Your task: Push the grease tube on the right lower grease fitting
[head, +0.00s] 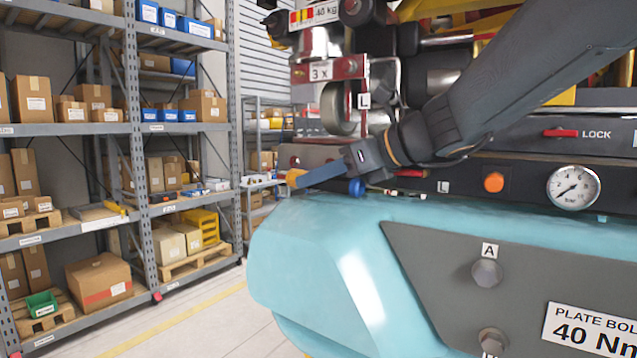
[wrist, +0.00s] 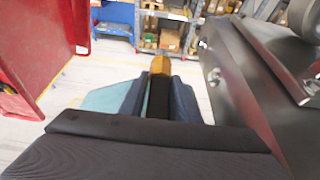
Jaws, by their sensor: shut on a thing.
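My gripper (head: 312,176) reaches left, just above the teal cover, and is shut on a dark piece with an orange-yellow end. I take this piece to be the grease tube (head: 291,178); only its orange end shows past the fingertips in the head view. In the wrist view its orange end (wrist: 160,66) sticks out ahead of the fingers, pointing away from the camera. A small shiny stud (wrist: 214,76) sits on the grey metal part right of the gripper, apart from the tube. I cannot tell if it is a grease fitting. The right lower fitting cannot be made out.
The teal cover (head: 300,250) lies close below my gripper. A blue knob (head: 356,187) is just beneath the gripper body. A red part (wrist: 40,50) stands at left and a grey metal block (wrist: 262,85) at right in the wrist view. Shelves (head: 110,130) stand beyond open floor.

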